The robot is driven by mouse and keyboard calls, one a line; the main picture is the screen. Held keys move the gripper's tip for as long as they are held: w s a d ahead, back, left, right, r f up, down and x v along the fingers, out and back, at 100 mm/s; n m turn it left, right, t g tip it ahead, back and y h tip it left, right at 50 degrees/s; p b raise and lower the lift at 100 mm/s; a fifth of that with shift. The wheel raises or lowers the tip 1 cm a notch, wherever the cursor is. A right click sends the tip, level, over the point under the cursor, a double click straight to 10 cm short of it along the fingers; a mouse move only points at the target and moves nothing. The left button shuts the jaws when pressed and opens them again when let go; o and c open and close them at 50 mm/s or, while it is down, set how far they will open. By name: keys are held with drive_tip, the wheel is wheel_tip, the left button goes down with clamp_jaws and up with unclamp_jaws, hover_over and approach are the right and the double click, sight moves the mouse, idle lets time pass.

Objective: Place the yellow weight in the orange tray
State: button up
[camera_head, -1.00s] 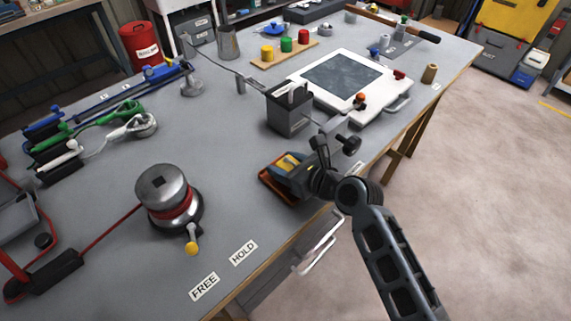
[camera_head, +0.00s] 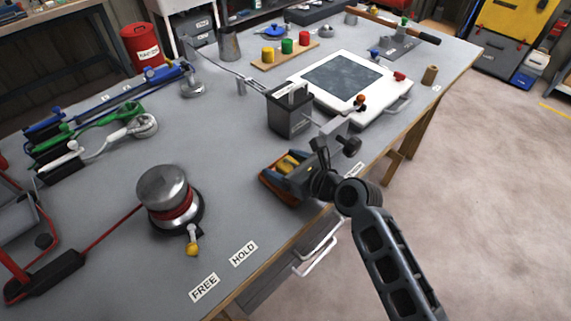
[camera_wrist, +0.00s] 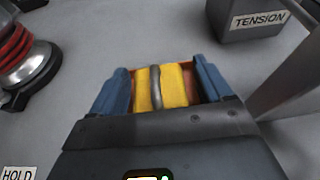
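The yellow weight (camera_wrist: 145,90), a block with a grey bar across its top, lies between the fingers of my gripper (camera_wrist: 163,85) in the wrist view. It also shows in the head view (camera_head: 288,163), partly covered by the gripper. The orange tray (camera_head: 272,190) is on the bench near its front edge, directly under the gripper. A bit of the tray (camera_wrist: 188,73) shows beside the weight. The weight appears to be inside the tray, but its underside is hidden. My blue fingers are spread, with a visible gap at the right of the weight.
A dark box labelled TENSION (camera_wrist: 245,20) stands just behind the tray. A metal winch drum (camera_head: 165,195) with a yellow-knobbed handle stands at the left. A white panel (camera_head: 335,75) lies further back. The bench near the HOLD label (camera_head: 243,253) is clear.

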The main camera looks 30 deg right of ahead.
drive_tip(key=shift+s+f, duration=0.35)
drive_tip(key=shift+f, duration=0.5)
drive_tip(key=shift+s+d+r, duration=0.1)
drive_tip(key=shift+r, duration=0.45)
drive_tip(key=v, duration=0.5)
drive_tip(key=r+v, duration=0.1)
drive_tip(key=v, duration=0.5)
drive_tip(key=shift+s+r, duration=0.1)
drive_tip(key=shift+r, duration=0.05)
